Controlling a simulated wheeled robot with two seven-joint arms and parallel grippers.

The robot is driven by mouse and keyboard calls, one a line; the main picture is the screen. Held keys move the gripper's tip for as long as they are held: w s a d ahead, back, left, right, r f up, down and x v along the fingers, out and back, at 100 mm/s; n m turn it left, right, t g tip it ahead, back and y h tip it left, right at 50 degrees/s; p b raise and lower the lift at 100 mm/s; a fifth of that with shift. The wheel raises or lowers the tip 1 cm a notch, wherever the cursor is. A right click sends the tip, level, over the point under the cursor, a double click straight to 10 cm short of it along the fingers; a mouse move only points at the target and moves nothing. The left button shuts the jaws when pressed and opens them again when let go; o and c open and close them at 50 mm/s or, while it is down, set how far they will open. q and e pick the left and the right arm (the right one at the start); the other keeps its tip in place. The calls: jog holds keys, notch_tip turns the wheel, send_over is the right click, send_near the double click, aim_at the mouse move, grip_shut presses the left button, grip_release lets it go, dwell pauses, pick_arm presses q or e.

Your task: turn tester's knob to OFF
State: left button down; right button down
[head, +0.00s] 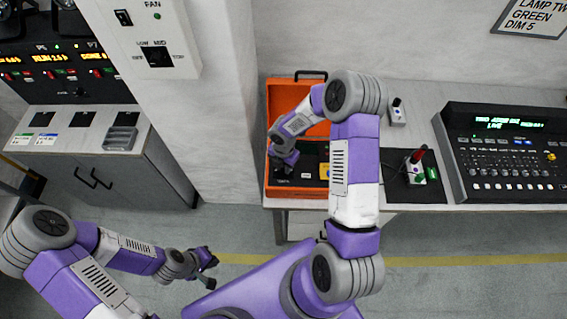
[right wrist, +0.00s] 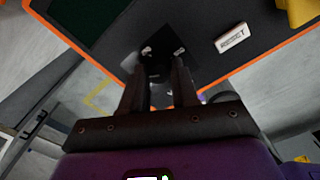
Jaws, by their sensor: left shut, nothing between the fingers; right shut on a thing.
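The tester is an orange case (head: 268,120) with a dark panel, open on the bench; its panel (right wrist: 205,75) also shows in the right wrist view. My right gripper (head: 283,171) reaches down to the panel's left part. In the right wrist view, my right gripper (right wrist: 160,80) is shut on a dark knob (right wrist: 157,68) on the panel. The fingers hide much of the knob, and I cannot read its setting or any OFF mark. My left gripper (head: 208,272) is shut and empty, low over the floor, away from the tester.
A white RESET label (right wrist: 232,38) lies beside the knob. Right of the case are a red-topped device (head: 417,165) on a dark mat and a lighting console (head: 505,150). A grey cabinet (head: 150,160) stands left, beside a white pillar (head: 215,100). My right arm hides part of the case.

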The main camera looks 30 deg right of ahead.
jog(key=n+p, duration=0.2)
jog(key=n, duration=0.3)
jog(key=shift+n+p, duration=0.35)
jog(key=shift+n, duration=0.05)
dwell(0.4)
jog(key=c, duration=0.8)
grip_release()
jog(key=shift+c, duration=0.2)
notch_tip(320, 180, up, 8)
jog(key=shift+f+p, duration=0.2)
jog(key=shift+p, duration=0.2)
